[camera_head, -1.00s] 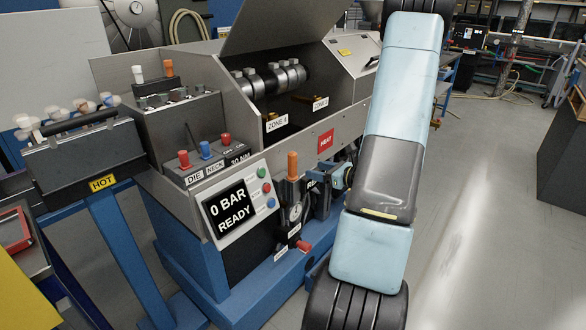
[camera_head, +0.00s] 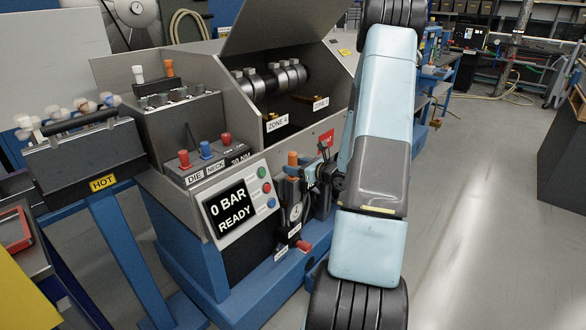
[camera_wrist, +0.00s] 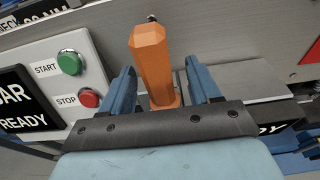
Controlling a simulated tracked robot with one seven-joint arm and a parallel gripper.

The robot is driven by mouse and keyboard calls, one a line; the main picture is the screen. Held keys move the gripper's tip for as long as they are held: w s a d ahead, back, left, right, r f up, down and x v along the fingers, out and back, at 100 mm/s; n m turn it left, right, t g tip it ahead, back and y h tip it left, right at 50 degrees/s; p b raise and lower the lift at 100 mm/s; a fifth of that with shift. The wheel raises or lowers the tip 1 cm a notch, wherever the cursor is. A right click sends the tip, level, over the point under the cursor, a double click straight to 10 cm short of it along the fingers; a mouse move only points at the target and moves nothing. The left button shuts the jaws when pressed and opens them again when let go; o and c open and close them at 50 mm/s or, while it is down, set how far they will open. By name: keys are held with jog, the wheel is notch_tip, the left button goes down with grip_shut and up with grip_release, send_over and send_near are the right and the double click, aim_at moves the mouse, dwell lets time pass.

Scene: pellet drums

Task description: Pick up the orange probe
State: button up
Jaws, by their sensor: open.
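The orange probe (camera_wrist: 153,58) has a faceted handle and stands roughly upright in the wrist view, between the two blue fingers of my gripper (camera_wrist: 160,80). The fingers are apart, one on each side of the handle, with a gap showing on the right; contact on the left is unclear. In the head view the probe's orange top (camera_head: 292,158) shows above a dark holder with a gauge on the machine's front. My gripper (camera_head: 313,172) is just right of it there, partly hidden by my arm. The probe's lower end is hidden.
The machine's control panel (camera_head: 240,205) reads 0 BAR READY and sits close left of the probe. START (camera_wrist: 69,62) and STOP (camera_wrist: 89,98) buttons are near my left finger. A raised hood (camera_head: 285,25) stands above. A HOT rack (camera_head: 80,160) is at left; floor at right is clear.

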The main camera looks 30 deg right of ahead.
jog(key=x, duration=0.3)
jog(key=shift+w+a, duration=0.1)
jog(key=shift+c, duration=0.3)
jog(key=c, duration=1)
